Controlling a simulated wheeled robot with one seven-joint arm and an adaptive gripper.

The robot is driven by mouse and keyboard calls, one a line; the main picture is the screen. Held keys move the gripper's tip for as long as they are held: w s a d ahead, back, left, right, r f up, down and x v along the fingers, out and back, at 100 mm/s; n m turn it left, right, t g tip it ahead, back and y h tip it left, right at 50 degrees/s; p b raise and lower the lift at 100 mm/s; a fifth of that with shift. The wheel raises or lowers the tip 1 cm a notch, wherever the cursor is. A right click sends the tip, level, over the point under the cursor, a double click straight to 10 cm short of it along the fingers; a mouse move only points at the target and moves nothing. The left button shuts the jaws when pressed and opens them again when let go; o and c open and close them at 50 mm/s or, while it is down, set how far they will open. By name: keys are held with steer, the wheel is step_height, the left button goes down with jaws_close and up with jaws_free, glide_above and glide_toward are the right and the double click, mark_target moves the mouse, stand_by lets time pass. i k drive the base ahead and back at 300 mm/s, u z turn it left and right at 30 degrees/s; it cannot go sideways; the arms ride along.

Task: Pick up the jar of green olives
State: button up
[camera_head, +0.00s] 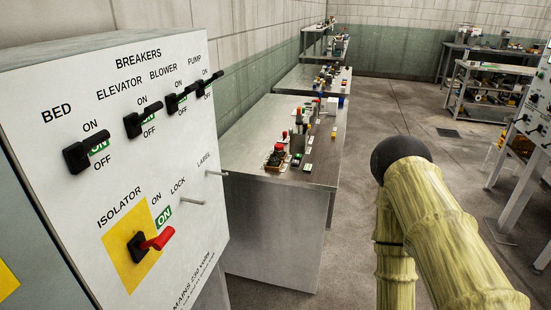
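I cannot make out a jar of green olives in this view. Many small items on the metal benches are too small to tell apart. A pale yellow, streaked arm with a dark rounded joint, which looks like mine, rises at the lower right. My gripper is not in view.
A breaker cabinet (100,185) with black switches and a red isolator handle stands close at the left. Behind it, a metal bench (262,208) bears several small items. Shelving (460,90) stands at the far right, beyond open concrete floor (385,105). Another panel (535,120) stands at the right edge.

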mark_target(281, 153)
steer(key=u, duration=0.55)
steer(key=k, duration=1.3)
steer(key=z, duration=0.25)
steer(key=i, duration=0.7)
steer(key=z, duration=0.9)
steer(key=i, duration=0.9)
steer(key=u, duration=0.7)
steer(key=i, duration=0.8)
steer(key=u, duration=0.85)
